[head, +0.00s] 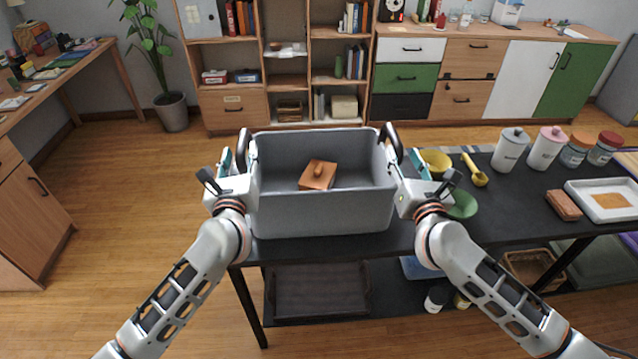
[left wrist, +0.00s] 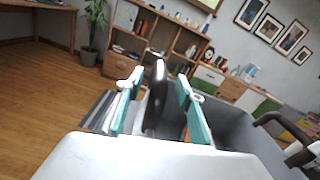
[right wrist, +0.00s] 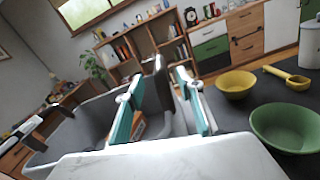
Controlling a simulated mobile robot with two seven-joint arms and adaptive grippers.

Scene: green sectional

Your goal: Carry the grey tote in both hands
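The grey tote (head: 322,214) stands upright at the left end of the black table. An orange-brown block with a knob (head: 317,176) lies inside it. Dark handles rise at the tote's left end (head: 243,148) and right end (head: 391,138). My left gripper (head: 238,162) is at the left handle; in the left wrist view its teal fingers stand apart on either side of the handle (left wrist: 156,95). My right gripper (head: 405,165) is at the right handle; in the right wrist view its fingers are apart with that handle (right wrist: 157,88) between them.
A yellow bowl (head: 436,161), green bowl (head: 463,205) and yellow scoop (head: 475,172) sit close to my right gripper. Several canisters and a white tray (head: 602,214) are farther right. Shelves and cabinets line the back wall. The floor to the left is open.

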